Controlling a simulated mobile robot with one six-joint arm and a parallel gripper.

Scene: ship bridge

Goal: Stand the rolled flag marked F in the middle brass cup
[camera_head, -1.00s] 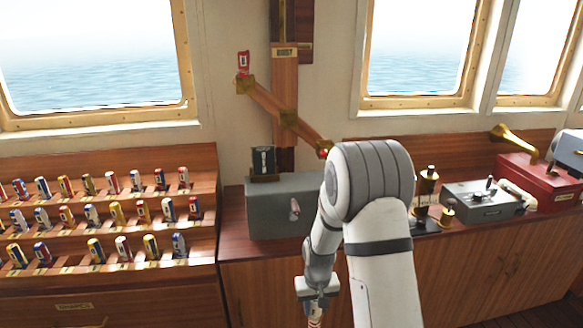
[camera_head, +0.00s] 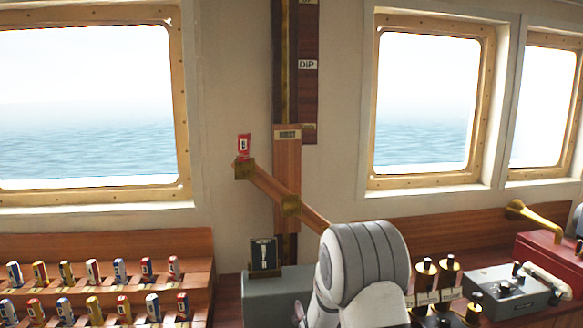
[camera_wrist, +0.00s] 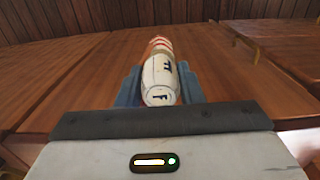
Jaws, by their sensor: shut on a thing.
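The rolled flag marked F (camera_wrist: 161,78) has a white end with black F marks and red and white stripes farther along. My gripper (camera_wrist: 160,86) is shut on it, one blue-grey finger on each side. In the head view my arm shows, but the gripper and flag are below the picture. The middle brass cup (camera_head: 291,205) sits on a slanted wooden bar (camera_head: 270,188) and looks empty. The bar's lower right end is hidden behind my arm.
A flag rack (camera_head: 110,250) with several rolled flags stands at the left. A grey box (camera_head: 275,295) with a dark card (camera_head: 264,255) is below the bar. Brass-topped fittings (camera_head: 436,280) and a grey device (camera_head: 505,292) stand right of my arm.

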